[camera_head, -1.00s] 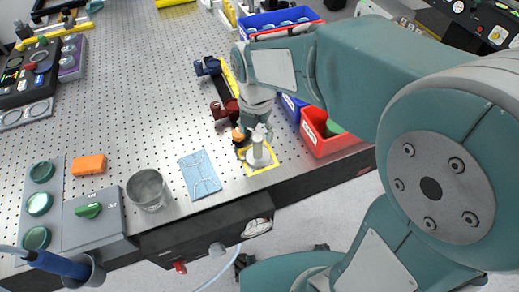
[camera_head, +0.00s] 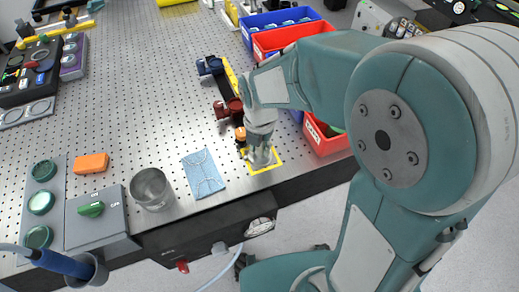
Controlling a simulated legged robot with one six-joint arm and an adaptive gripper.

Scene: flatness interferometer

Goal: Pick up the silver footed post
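My gripper (camera_head: 260,156) is at the near edge of the perforated metal table, pointing down over a yellow-outlined square (camera_head: 278,164). The silver footed post stands in that square and is now almost wholly hidden behind my gripper; only pale grey shapes blend together there. The fingers appear to be down around or just in front of the post, but I cannot tell whether they touch it or are closed.
A red bin (camera_head: 325,140) stands close on the right. Dark red (camera_head: 229,108) and blue (camera_head: 208,66) clamp-like parts stand behind my gripper.

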